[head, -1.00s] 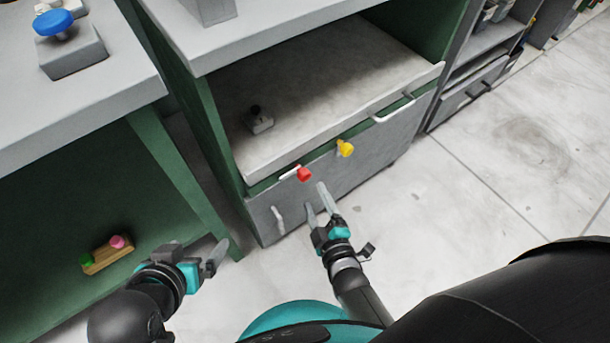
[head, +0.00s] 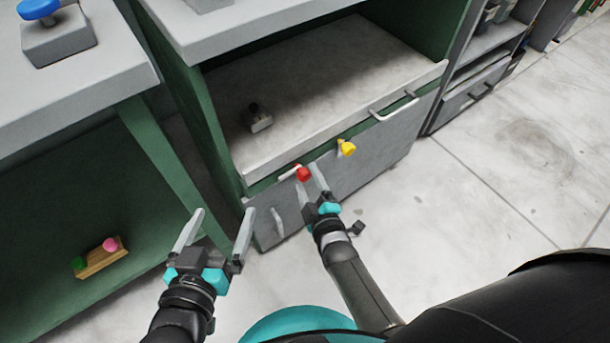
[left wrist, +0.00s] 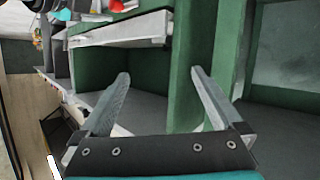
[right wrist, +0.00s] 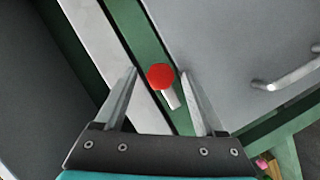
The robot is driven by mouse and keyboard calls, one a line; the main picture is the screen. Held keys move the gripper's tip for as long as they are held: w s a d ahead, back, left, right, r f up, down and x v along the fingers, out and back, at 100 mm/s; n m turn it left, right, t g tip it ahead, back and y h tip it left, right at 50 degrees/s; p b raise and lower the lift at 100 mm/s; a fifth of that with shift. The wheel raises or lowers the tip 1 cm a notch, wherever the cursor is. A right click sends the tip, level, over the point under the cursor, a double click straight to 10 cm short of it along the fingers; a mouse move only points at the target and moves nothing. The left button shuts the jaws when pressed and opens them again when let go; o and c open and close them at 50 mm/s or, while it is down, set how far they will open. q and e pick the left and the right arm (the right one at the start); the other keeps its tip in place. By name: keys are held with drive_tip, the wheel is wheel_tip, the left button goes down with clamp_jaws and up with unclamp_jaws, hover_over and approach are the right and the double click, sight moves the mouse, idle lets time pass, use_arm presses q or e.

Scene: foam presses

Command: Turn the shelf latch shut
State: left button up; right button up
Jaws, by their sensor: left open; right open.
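A latch with a red knob (head: 303,174) and a short white bar is on the green rail at the shelf's front, above the grey drawer front. In the head view its bar points left, roughly along the rail. A second latch with a yellow knob (head: 347,149) is further right on the rail. My right gripper (head: 310,182) is open at the red knob. In the right wrist view the red knob (right wrist: 160,76) lies between the two fingertips, with gaps on both sides; contact cannot be told. My left gripper (head: 225,212) is open and empty, left of the drawer.
The pale shelf board (head: 315,75) holds a small grey block with a dark knob (head: 257,118). The drawer front (head: 350,180) has pale handles. A green-legged bench stands left, with a wooden block (head: 102,260) below. Floor at right is clear.

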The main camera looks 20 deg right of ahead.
drive_tip(key=shift+b+x, duration=0.4)
drive_tip(key=shift+x, duration=0.45)
use_arm(q)
drive_tip(key=shift+s+d+r+n+t+h, duration=0.15)
drive_tip(key=shift+s+d+r+t+h, duration=0.1)
drive_tip(key=shift+d+r+t, duration=0.3)
drive_tip(key=shift+s+d+r+n+t+h, duration=0.2)
drive_tip(key=shift+d+r+t+h, duration=0.1)
drive_tip(key=shift+t, duration=0.45)
use_arm(e)
drive_tip(key=shift+w+f, duration=0.15)
drive_tip(key=shift+w, duration=0.35)
clamp_jaws()
